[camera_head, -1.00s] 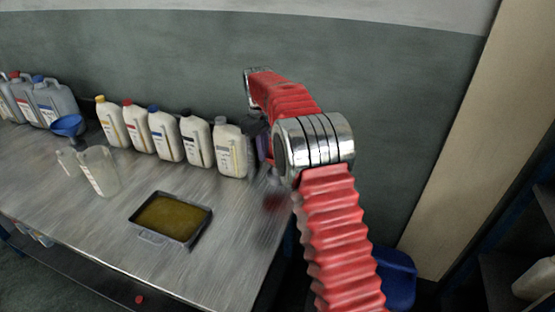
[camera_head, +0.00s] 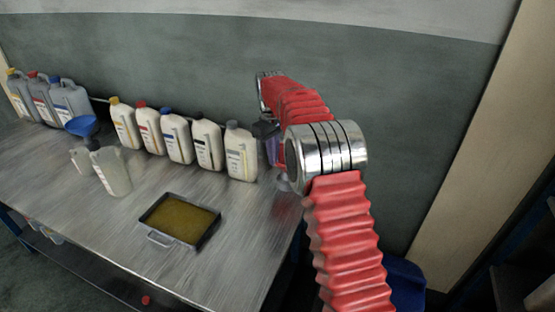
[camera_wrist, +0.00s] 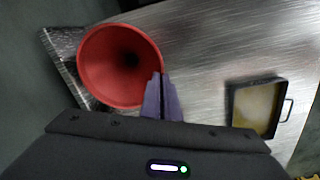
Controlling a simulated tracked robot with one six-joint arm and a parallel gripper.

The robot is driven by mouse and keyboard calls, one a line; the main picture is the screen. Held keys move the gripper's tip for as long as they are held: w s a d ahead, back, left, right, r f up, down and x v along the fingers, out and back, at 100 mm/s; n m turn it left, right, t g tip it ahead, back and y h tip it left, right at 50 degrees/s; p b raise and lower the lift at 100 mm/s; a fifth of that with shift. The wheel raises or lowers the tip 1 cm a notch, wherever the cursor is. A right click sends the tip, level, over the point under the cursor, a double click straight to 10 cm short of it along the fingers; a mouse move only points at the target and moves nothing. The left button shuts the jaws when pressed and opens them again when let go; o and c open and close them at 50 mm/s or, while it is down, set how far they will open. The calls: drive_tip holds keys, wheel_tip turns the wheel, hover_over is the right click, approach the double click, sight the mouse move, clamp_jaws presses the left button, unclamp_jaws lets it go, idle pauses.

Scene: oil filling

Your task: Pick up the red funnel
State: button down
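In the wrist view, the red funnel (camera_wrist: 98,85) has its wide mouth toward the camera, near the table's corner. The purple fingers of my gripper (camera_wrist: 162,90) are close together at the funnel's right rim and appear shut on it. The funnel's lower end is hidden, and I cannot tell whether it touches the table. The head view does not clearly show the funnel. There, the purple part of my gripper (camera_head: 271,150) is partly hidden behind my red arm, beside the grey-capped jug.
The steel table (camera_head: 110,220) bears a tray of oil (camera_head: 180,218), also in the wrist view (camera_wrist: 258,105). Several cream jugs (camera_head: 175,138) line the wall. A blue funnel (camera_head: 82,126) and clear pitchers (camera_head: 110,172) are at left. Grey canisters (camera_head: 70,103) stand farther left.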

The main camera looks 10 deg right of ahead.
wheel_tip(320, 180, up, 10)
drive_tip(key=shift+f, duration=0.15)
idle(0.3)
idle(0.4)
